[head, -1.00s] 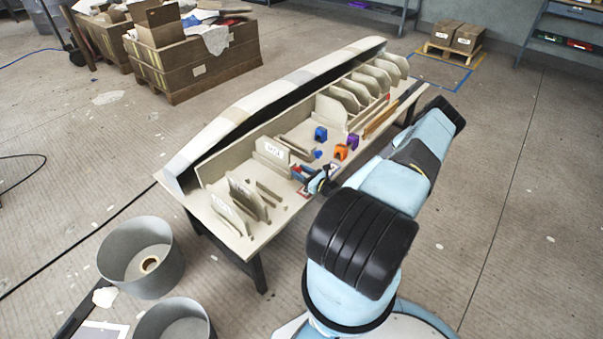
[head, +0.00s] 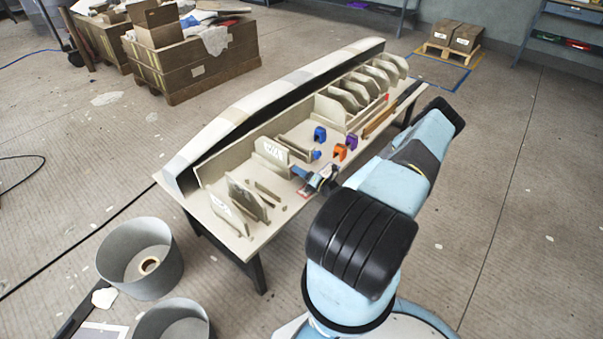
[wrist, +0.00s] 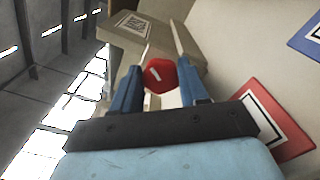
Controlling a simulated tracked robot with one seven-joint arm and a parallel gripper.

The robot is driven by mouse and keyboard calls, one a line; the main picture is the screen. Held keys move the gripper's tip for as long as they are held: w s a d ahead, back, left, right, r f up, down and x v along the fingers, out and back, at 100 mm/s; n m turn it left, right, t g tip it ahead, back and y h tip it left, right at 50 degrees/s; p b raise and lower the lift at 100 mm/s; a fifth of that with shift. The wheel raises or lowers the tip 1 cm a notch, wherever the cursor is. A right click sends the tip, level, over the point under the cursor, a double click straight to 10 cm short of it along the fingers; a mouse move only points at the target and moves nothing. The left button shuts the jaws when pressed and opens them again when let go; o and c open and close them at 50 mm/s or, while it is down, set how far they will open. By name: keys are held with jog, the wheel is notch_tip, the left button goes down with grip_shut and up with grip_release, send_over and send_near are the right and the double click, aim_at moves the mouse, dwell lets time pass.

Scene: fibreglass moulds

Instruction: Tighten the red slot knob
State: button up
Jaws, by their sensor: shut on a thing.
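The red slot knob (wrist: 160,75) has a white slot mark on its face, which shows slightly tilted. In the wrist view it sits between the two fingers of my gripper (wrist: 165,82), and the gripper is shut on it. Behind the knob is a beige block (wrist: 128,32) with a black-and-white marker on it. In the head view my gripper (head: 312,182) is low at the near side of the table, and the knob cannot be made out there.
A long pale hull mould lies along the table (head: 230,240) with upright beige ribs. A red-bordered marker (wrist: 273,118) lies right of the fingers. Two grey tubs (head: 140,258) stand on the floor.

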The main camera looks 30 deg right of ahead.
jog(key=m, duration=0.2)
jog(key=d+m, duration=0.1)
jog(key=m, duration=0.1)
jog(key=shift+f+m, duration=0.15)
jog(key=shift+m, duration=0.15)
jog(key=shift+a+f+m, duration=0.1)
jog(key=shift+f+m, duration=0.05)
jog(key=shift+m, duration=1.55)
jog(key=shift+a, duration=0.1)
jog(key=o, duration=0.8)
jog(key=shift+f, duration=0.1)
jog(key=shift+o, duration=1.3)
jog(key=shift+a, duration=0.1)
jog(key=v, duration=1.3)
jog(key=shift+s, duration=0.35)
